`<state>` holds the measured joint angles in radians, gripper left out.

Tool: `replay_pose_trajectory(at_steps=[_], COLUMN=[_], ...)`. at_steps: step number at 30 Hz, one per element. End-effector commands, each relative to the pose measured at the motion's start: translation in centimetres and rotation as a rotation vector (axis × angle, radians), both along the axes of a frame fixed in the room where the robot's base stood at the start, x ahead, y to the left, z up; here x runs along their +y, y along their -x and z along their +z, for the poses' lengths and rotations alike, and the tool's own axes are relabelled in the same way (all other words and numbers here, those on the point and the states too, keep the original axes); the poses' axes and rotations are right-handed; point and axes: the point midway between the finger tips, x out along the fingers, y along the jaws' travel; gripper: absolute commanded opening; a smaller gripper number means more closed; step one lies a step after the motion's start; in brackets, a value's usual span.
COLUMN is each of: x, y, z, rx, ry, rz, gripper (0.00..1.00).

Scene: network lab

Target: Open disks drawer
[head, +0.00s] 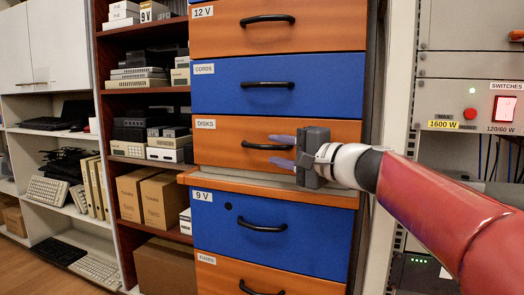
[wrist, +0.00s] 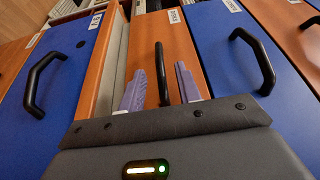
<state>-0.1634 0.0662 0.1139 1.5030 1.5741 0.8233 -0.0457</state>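The disks drawer (head: 222,150) is an orange front labelled DISKS, closed, in the middle of the cabinet in the head view. Its black handle (head: 262,146) is a horizontal bar, partly covered by my gripper. My gripper (head: 280,151) is in front of the drawer's right half, with its two purple fingers apart, one above and one below the handle's line. In the wrist view the handle (wrist: 161,75) stands between the two open fingers (wrist: 158,92). Clear gaps show on both sides of it, so nothing is gripped.
A blue CORDS drawer (head: 225,88) is above and a blue 9 V drawer (head: 215,222) below. An orange ledge (head: 215,183) juts out just under the disks drawer. Shelves with boxes (head: 158,200) stand left, and a switch panel (head: 470,105) stands right.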

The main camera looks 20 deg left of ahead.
Motion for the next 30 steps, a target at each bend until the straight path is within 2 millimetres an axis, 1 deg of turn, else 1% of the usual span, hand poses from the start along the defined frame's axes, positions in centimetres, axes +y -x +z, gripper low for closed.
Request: replay_pose_trajectory(at_steps=[1, 3, 9, 13, 21, 28, 29, 30], x=[1.0, 2.0, 4.4, 5.0, 5.1, 5.1, 5.1, 5.1], y=[-0.4, -0.9, -2.1, -2.5, -2.5, -2.5, -2.5, -2.5], z=[0.1, 0.1, 0.1, 0.0, 0.0, 0.0, 0.0, 0.0], rx=[0.002, 0.002, 0.002, 0.001, 0.0, 0.0, 0.0, 0.0], ry=[0.0, 0.001, 0.001, 0.002, 0.003, 0.003, 0.003, 0.003], rz=[0.004, 0.004, 0.003, 0.0, 0.0, 0.0, 0.0, 0.0], gripper=[0.34, 0.34, 0.34, 0.34, 0.34, 0.04, 0.0, 0.0])
